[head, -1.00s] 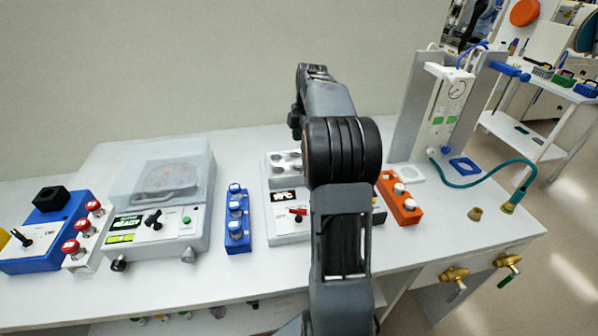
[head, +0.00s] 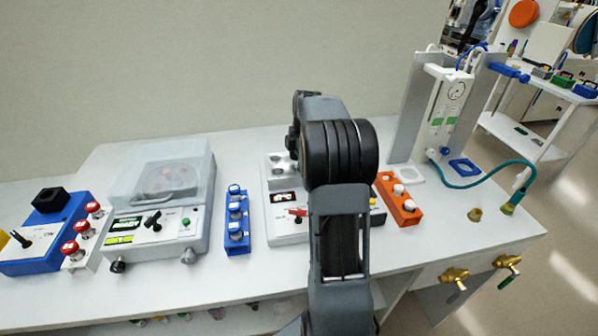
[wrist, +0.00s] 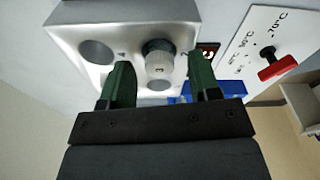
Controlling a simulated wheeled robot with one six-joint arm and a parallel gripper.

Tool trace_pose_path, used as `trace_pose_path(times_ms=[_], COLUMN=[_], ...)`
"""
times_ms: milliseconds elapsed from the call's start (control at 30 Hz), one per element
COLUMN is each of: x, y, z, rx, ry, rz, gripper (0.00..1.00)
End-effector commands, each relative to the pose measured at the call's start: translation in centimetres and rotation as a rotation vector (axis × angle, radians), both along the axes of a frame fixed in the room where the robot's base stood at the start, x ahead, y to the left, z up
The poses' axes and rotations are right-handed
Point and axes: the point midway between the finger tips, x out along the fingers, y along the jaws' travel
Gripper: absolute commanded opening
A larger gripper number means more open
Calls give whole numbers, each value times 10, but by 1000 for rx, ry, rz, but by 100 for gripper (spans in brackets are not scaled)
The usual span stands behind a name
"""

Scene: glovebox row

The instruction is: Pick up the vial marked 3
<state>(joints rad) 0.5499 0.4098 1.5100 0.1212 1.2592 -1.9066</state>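In the wrist view a vial (wrist: 158,60) with a pale ribbed cap stands in a well of a silver metal block (wrist: 125,22). A small dark mark shows on it, too small to read surely as a 3. My gripper (wrist: 160,78) has its two green fingers spread, one on each side of the vial, with visible gaps. It looks empty. In the head view my arm hides the gripper and this vial; part of the silver block (head: 275,166) shows at its left.
The heater unit's panel has a red knob (wrist: 278,66). A clear-lidded machine (head: 165,200) is further left.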

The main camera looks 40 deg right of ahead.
Motion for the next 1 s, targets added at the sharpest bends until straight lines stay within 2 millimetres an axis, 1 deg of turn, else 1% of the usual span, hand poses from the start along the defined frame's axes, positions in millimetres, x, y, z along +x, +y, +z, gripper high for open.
trace_pose_path(times_ms=[33,67,500,767,867,1000], x=[0,0,0,0,1,1], y=[0,0,0,0,0,-1], z=[0,0,0,3,12,38], rx=[0,0,0,0,-2,-2], ry=[0,0,0,-1,-3,-5], rz=[0,0,0,0,0,0], gripper=[52,49,7,6,6,6])
